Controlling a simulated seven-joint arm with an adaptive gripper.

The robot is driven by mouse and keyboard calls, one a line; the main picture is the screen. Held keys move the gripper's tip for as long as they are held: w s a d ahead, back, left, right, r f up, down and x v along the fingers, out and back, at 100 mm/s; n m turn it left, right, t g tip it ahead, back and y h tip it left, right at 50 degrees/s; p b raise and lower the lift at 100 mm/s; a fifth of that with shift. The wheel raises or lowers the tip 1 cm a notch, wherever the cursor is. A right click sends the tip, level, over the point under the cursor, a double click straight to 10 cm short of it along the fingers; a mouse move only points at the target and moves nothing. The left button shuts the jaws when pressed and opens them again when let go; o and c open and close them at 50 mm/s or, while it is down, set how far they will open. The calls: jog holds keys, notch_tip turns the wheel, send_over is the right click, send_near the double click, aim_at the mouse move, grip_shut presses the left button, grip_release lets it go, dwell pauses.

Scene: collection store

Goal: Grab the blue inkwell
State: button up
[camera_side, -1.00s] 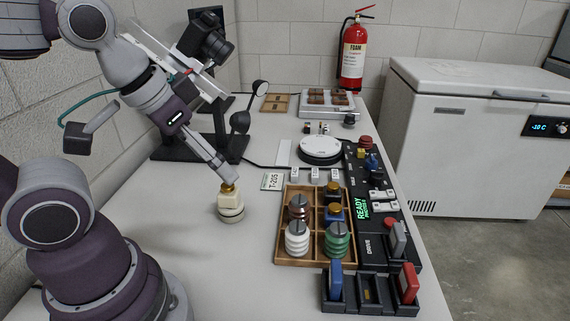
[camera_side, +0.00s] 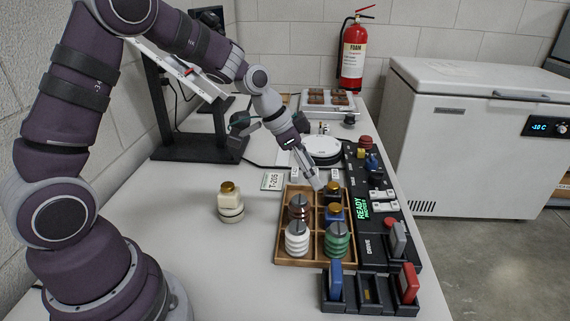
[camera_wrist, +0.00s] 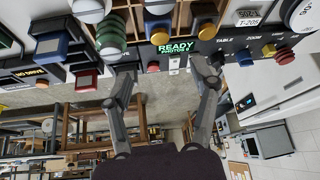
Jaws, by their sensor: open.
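The blue inkwell (camera_side: 334,216) with a gold cap stands in the right column of a wooden compartment tray (camera_side: 263,258), between a black inkwell behind and a green ribbed one in front. In the wrist view the blue inkwell (camera_wrist: 157,25) shows near the top edge, between the two fingers. My gripper (camera_side: 317,185) is above the back of the tray, tilted, near the black inkwell (camera_side: 333,198). In the wrist view my gripper (camera_wrist: 163,66) is open, with nothing between its fingers.
The tray also holds a brown inkwell (camera_side: 298,213), a white ribbed one (camera_side: 297,241) and the green one (camera_side: 337,242). A cream inkwell (camera_side: 230,207) stands alone on the table. A black control panel (camera_side: 371,250) runs along the tray's right side.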

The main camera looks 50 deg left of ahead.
aim_at(334, 207)
jog(key=x, duration=1.1)
jog(key=shift+s+d, duration=0.1)
jog(key=c, duration=1)
jog(key=shift+c, duration=0.2)
